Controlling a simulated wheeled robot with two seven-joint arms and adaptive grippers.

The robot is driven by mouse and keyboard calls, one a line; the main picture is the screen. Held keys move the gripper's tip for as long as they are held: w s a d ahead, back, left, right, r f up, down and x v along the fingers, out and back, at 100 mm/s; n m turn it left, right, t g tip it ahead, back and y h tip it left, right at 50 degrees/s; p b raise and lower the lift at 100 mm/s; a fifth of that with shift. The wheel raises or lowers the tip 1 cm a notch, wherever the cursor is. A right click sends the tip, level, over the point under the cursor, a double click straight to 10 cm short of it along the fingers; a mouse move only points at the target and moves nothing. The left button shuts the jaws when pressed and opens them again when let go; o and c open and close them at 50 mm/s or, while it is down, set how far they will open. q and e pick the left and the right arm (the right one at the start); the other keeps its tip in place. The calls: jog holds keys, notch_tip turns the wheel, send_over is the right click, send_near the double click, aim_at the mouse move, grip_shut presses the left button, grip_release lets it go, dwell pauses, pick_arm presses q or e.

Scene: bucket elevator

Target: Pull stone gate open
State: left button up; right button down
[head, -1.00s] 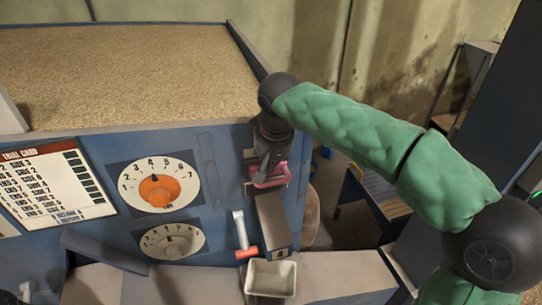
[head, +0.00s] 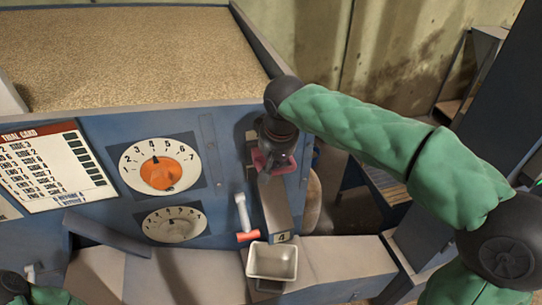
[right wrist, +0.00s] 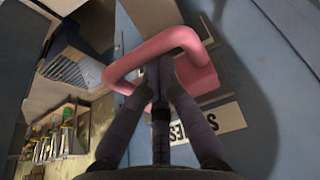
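A pink loop handle (right wrist: 155,50) on the blue machine panel fills the middle of the right wrist view; in the head view it is partly hidden behind my right gripper (head: 270,168). A white label (right wrist: 205,125) beside it shows only part of its lettering. My right gripper, also in the right wrist view (right wrist: 163,75), has its fingers drawn together, with the tips reaching inside the pink loop. I cannot tell how firmly they touch it. My left gripper does not show; only part of my left arm is at the bottom left.
A grain-filled bin (head: 130,55) tops the machine. Left of the handle are two dials (head: 160,166) and a trial card (head: 50,165). Below are a red-ended lever (head: 243,220), a chute (head: 277,210) and a small white tray (head: 272,262).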

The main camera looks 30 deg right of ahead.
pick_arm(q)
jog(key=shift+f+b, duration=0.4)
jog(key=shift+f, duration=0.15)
pick_arm(e)
jog(key=s, duration=0.3)
jog(key=s+a, duration=0.1)
jog(key=s, duration=0.1)
jog(key=shift+s+a, duration=0.15)
jog(key=shift+s, duration=0.25)
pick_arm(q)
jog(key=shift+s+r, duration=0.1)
pick_arm(e)
jog(key=shift+r, duration=0.1)
